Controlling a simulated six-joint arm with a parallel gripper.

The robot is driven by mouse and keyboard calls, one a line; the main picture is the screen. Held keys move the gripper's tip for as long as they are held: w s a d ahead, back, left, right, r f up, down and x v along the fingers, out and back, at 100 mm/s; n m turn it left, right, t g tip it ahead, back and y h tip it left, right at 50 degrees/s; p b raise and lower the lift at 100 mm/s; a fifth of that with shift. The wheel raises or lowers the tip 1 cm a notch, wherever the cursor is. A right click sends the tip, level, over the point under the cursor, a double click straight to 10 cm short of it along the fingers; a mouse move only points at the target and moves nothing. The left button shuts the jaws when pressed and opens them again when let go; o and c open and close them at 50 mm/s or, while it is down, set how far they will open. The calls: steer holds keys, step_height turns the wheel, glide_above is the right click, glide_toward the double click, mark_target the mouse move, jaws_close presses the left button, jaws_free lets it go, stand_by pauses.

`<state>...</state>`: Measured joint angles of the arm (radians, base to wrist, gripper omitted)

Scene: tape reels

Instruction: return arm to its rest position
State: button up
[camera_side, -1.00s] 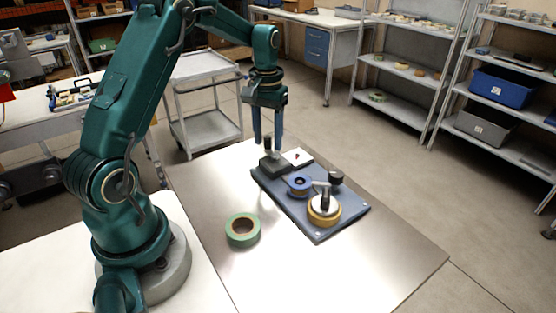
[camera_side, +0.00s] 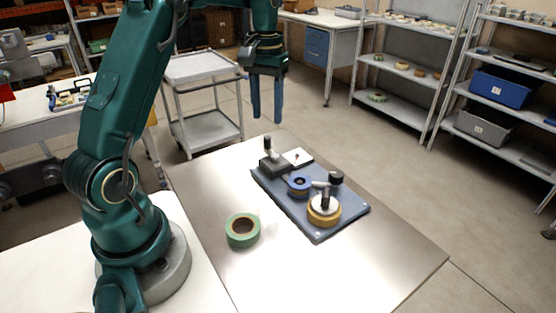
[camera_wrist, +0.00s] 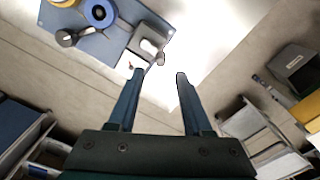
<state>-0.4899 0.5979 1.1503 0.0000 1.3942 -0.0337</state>
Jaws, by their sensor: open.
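My gripper (camera_side: 267,112) is open and empty, raised above the far end of the table in the side view. In the wrist view my gripper (camera_wrist: 158,75) shows two separate fingers with nothing between them. Below it is a blue-grey base plate (camera_side: 281,205) carrying a dark block with a lever (camera_side: 271,163), a white square pad (camera_side: 298,158), a blue reel (camera_side: 299,185) and a yellow tape reel (camera_side: 324,214) with a crank-like part over it. A green tape roll (camera_side: 236,238) lies flat on the table, left of the plate.
The metal table (camera_side: 290,275) is bare at its front and right. A grey cart (camera_side: 205,68) stands behind it. A desk with blue drawers (camera_side: 317,42) and shelves with bins (camera_side: 500,85) stand farther back, away from the plate.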

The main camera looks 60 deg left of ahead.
steer(key=shift+w+d+r, duration=0.1)
steer(key=shift+d+r, duration=0.05)
steer(key=shift+d, duration=0.05)
steer(key=s+d+r+m+t, duration=0.3)
steer(key=s+d+r, duration=0.2)
steer(key=d+r, duration=0.45)
steer(key=s+d+f+m+t, duration=0.1)
steer(key=s+d+f, duration=0.2)
steer(key=s, duration=0.3)
steer(key=s+d+f+m+t, duration=0.1)
steer(key=s+d+f+m, duration=0.1)
steer(key=s, duration=0.3)
steer(key=shift+s+d+f, duration=0.35)
steer(key=shift+d+f, duration=0.5)
